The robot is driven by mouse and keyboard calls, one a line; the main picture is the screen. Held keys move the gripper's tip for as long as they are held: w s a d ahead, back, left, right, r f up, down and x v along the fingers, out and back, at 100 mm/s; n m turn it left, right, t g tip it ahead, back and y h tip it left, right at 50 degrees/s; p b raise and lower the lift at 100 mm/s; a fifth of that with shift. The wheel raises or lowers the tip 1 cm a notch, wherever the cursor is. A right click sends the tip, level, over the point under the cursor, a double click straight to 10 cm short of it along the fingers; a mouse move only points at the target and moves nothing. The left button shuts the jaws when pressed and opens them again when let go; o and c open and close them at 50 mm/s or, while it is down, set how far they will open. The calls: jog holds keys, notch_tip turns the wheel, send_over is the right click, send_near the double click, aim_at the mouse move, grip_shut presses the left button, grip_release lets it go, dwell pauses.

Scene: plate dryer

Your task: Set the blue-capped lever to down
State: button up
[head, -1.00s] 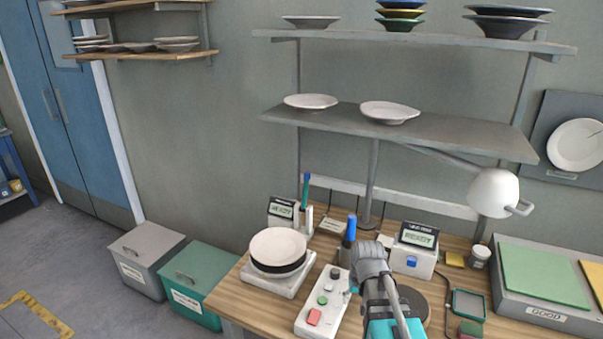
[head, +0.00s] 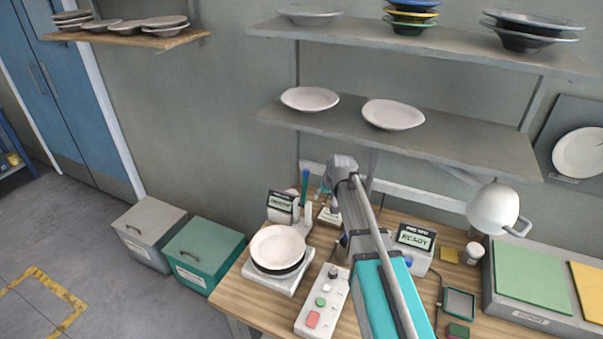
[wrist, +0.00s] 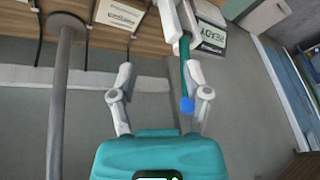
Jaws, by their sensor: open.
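The lever (head: 304,187) stands upright from a white housing at the back left of the bench, with a blue end at its top. In the wrist view its green rod runs down to the blue cap (wrist: 187,104). My gripper (wrist: 160,73) is open and empty. In the wrist view the cap shows between the two fingers, close beside the right-hand one; I cannot tell whether they touch. In the head view my gripper (head: 321,193) is mostly hidden by my wrist, just right of the lever.
A small display box (head: 281,207) stands left of the lever. Plates (head: 277,247) rest on a white stand in front. A button box (head: 322,302) and a READY display unit (head: 415,240) are nearby. The lower shelf (head: 450,140) overhangs the back of the bench.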

aim_at(306, 178)
jog(key=shift+w+a, duration=0.1)
jog(key=shift+a, duration=0.1)
jog(key=w+a, duration=0.2)
jog(key=w, duration=0.1)
jog(key=w+a, duration=0.2)
jog(key=w, duration=0.2)
jog(key=w+a, duration=0.1)
jog(key=w, duration=0.3)
jog(key=shift+a, duration=0.4)
jog(key=shift+f+b, duration=0.55)
jog(key=shift+b, duration=0.05)
jog(key=shift+b+x, duration=0.85)
grip_shut()
